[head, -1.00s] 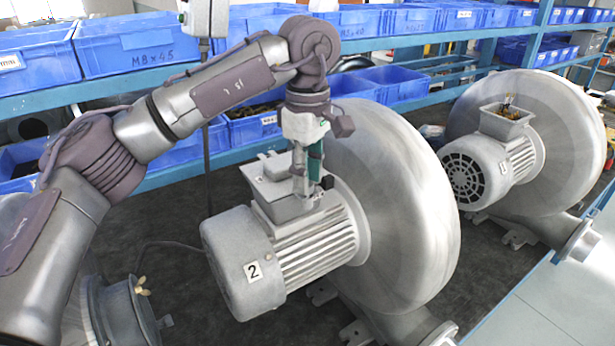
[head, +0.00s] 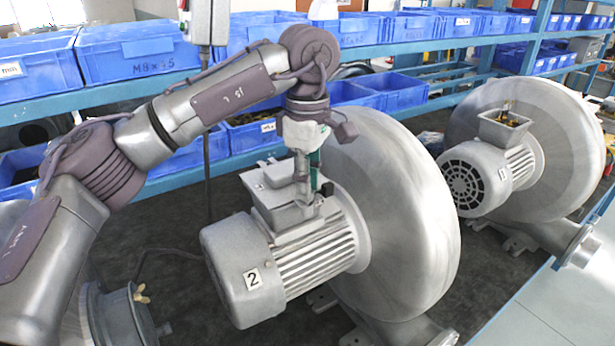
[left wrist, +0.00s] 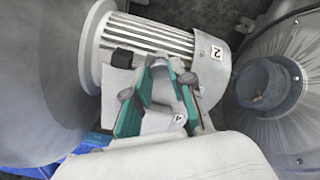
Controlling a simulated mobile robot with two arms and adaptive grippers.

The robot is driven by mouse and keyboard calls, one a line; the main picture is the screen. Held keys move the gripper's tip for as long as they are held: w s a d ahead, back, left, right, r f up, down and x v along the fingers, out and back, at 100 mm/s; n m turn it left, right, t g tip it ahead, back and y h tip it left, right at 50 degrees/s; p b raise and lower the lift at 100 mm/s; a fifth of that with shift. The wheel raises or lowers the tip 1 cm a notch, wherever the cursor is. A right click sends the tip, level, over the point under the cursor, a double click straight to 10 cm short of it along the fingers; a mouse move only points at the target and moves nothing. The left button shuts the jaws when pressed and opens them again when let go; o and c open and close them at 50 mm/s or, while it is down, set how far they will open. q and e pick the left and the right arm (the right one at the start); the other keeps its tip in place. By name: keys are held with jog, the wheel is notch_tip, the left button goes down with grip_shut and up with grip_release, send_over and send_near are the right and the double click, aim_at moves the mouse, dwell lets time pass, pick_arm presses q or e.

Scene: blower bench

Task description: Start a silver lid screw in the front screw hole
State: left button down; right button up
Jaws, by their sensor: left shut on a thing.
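My left gripper (head: 309,203) is shut, pointing down at the terminal box (head: 283,216) on top of the blower motor marked 2 (head: 252,279). Its fingertips are at the side of the box nearer the big fan housing. A grey lid plate (left wrist: 160,121) with a small number label shows between the fingers. The front screw hole is not visible. My right gripper is not in view.
The large round fan housing (head: 395,215) stands close to the right of the gripper. A second blower motor (head: 478,175) with an open box on top stands at the right. Blue bins (head: 130,52) fill the shelves behind. A round metal housing (head: 120,312) is at lower left.

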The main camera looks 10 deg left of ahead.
pick_arm(q)
jog(key=m+p, duration=0.1)
jog(key=m, duration=0.4)
jog(key=m+p, duration=0.1)
jog(key=m, duration=0.5)
jog(key=m+p, duration=0.1)
jog(key=m, duration=0.5)
jog(key=shift+m, duration=0.4)
jog(key=m, duration=0.5)
jog(key=c, duration=1.3)
grip_release()
jog(key=shift+o, duration=0.2)
jog(key=shift+f, duration=0.1)
